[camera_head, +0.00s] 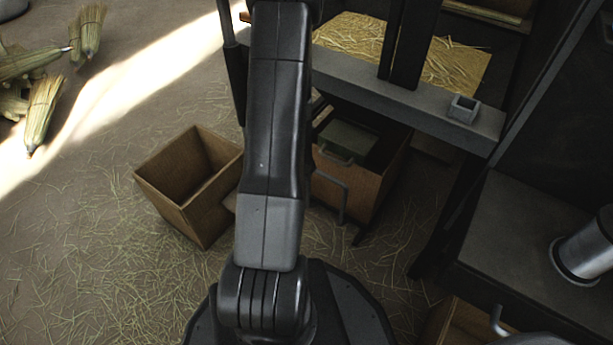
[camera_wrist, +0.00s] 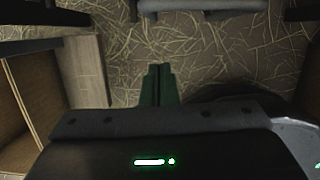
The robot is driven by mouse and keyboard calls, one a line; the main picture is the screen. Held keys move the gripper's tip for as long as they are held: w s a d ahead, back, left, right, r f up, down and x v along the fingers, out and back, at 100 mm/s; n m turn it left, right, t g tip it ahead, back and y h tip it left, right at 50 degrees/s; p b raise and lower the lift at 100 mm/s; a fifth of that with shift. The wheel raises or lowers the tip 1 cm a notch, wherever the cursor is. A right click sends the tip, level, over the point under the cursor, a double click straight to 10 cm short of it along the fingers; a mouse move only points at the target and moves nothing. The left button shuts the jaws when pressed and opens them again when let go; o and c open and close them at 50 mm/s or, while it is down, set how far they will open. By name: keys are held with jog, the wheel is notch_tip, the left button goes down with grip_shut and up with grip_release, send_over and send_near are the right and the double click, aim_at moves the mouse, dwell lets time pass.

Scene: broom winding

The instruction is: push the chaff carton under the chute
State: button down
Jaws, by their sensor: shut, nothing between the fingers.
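An open, empty-looking brown carton (camera_head: 178,199) stands on the straw-strewn floor, left of my arm in the head view. A second brown box (camera_head: 380,185) stands under the machine, right of my arm, with a grey-green block-like part (camera_head: 348,137) at its opening. I cannot tell for sure which part is the chute. My gripper (camera_wrist: 158,72) is shut and empty, pointing at the floor in the wrist view. A brown box wall (camera_wrist: 20,105) and a pale wooden panel (camera_wrist: 86,70) lie left of the fingers, apart from them. My arm hides the gripper in the head view.
The machine's grey beam (camera_head: 400,100) crosses above the second box, with a straw-filled tray (camera_head: 455,65) behind it. A dark bench (camera_head: 515,235) bears a metal cylinder (camera_head: 585,250) at right. Several brooms (camera_head: 40,110) lie at upper left. The floor at left is open.

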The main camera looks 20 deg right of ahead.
jog(key=shift+w+d+f+b, duration=0.4)
jog(key=shift+w+d+f, duration=0.25)
jog(key=shift+w+d, duration=0.2)
jog(key=shift+w+d+f+b, duration=0.35)
jog(key=shift+w+d+f, duration=0.3)
jog(key=shift+w+d, duration=0.15)
jog(key=shift+d, duration=0.1)
jog(key=d+p, duration=0.1)
jog(key=w+p, duration=0.1)
jog(key=w+d+p, duration=0.1)
jog(key=shift+w+d+r+p, duration=0.15)
jog(key=shift+d+r+p, duration=0.1)
jog(key=shift+d+p, duration=0.1)
jog(key=shift+w+d+f+p, duration=0.2)
jog(key=shift+w+d+p, duration=0.1)
jog(key=shift+w+d, duration=0.1)
